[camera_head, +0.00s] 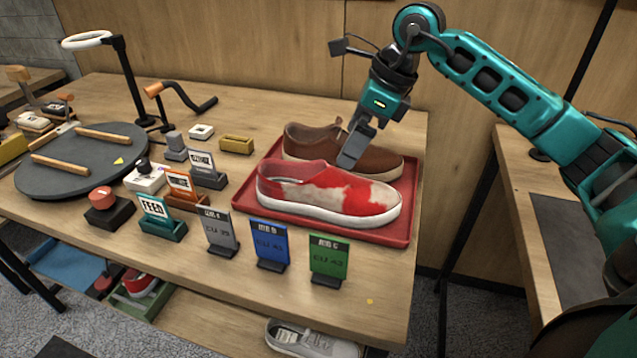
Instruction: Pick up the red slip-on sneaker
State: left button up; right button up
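A red slip-on sneaker (372,199) with pale dirty patches and a white sole lies in the front part of a red tray (412,215), toe to the right. A brown sneaker (376,160) lies behind it in the same tray. My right gripper (350,158) points down from the upper right, its fingertips in front of the brown sneaker in the picture, close to the red sneaker's upper edge. I see the fingers side-on and cannot tell the gap between them or whether they touch a shoe. My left gripper is not in view.
Card stands, including a blue one (269,243) and a green one (328,259), line the table's front. A dark round turntable (62,175) and a ring lamp (87,40) stand left. A grey shoe (308,340) and another red shoe (140,284) are below the tabletop.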

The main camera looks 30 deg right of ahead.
aim_at(336, 172)
jog(key=x, duration=0.6)
jog(key=shift+s, duration=0.2)
jog(key=shift+x, duration=3.25)
jog(key=shift+a+r, duration=0.1)
jog(key=shift+w, duration=0.1)
jog(key=c, duration=0.9)
